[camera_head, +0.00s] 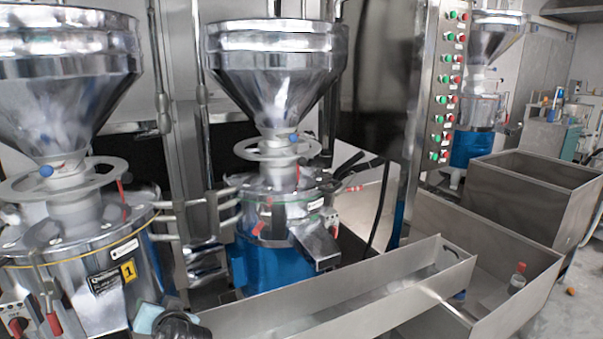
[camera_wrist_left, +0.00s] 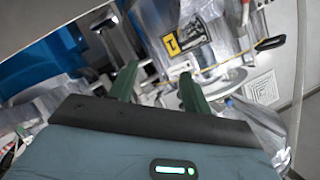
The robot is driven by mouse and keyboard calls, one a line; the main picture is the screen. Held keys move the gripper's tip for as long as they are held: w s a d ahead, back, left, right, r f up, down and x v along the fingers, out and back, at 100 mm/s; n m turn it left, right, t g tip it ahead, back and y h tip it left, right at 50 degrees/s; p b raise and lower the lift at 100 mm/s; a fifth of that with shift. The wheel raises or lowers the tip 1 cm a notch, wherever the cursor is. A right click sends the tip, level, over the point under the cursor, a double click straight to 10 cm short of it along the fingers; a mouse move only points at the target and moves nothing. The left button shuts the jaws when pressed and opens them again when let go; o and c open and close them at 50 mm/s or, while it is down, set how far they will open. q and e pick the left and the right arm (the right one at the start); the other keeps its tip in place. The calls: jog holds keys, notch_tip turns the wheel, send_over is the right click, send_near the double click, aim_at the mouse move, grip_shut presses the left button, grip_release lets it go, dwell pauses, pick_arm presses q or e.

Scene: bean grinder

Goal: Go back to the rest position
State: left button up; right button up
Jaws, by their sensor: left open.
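My left gripper (camera_wrist_left: 157,88) shows in the left wrist view with its two green fingers apart. Nothing is visible between them. The grinder marked with a yellow "1" label (camera_wrist_left: 185,40) is beyond the fingers, and its label also shows at the lower left of the head view (camera_head: 129,270). A dark rounded shape at the bottom edge of the head view, beside that grinder, may be part of my left arm; I cannot tell. My right gripper shows in neither view.
A second grinder (camera_head: 275,200) with a steel hopper stands in the middle. A long steel trough (camera_head: 350,300) crosses in front. Steel bins (camera_head: 535,195) stand at the right, and a small bottle (camera_head: 517,279) is inside the nearer one. A button panel (camera_head: 441,85) rises behind.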

pick_arm(q)
jog(key=s+d+f+g+h, duration=0.1)
jog(key=s+f+g+h, duration=0.1)
jog(key=s+f, duration=0.85)
jog(key=s+f+g+h, duration=0.25)
jog(key=s+f, duration=0.55)
jog(key=s, duration=0.5)
jog(key=s+d+m+g+h, duration=0.1)
jog(key=s+d+g+h, duration=0.2)
jog(key=s, duration=1.1)
jog(key=s+d+m+g+h, duration=0.1)
jog(key=s+d+g+h, duration=0.2)
jog(key=s, duration=1.1)
jog(key=w+d+f+t+p, duration=0.3)
jog(key=w+f+t, duration=0.2)
jog(key=w+t, duration=0.4)
jog(key=shift+w+d+f+h+p, duration=0.15)
jog(key=shift+d+f+h+p, duration=0.1)
jog(key=shift+h+p, duration=0.1)
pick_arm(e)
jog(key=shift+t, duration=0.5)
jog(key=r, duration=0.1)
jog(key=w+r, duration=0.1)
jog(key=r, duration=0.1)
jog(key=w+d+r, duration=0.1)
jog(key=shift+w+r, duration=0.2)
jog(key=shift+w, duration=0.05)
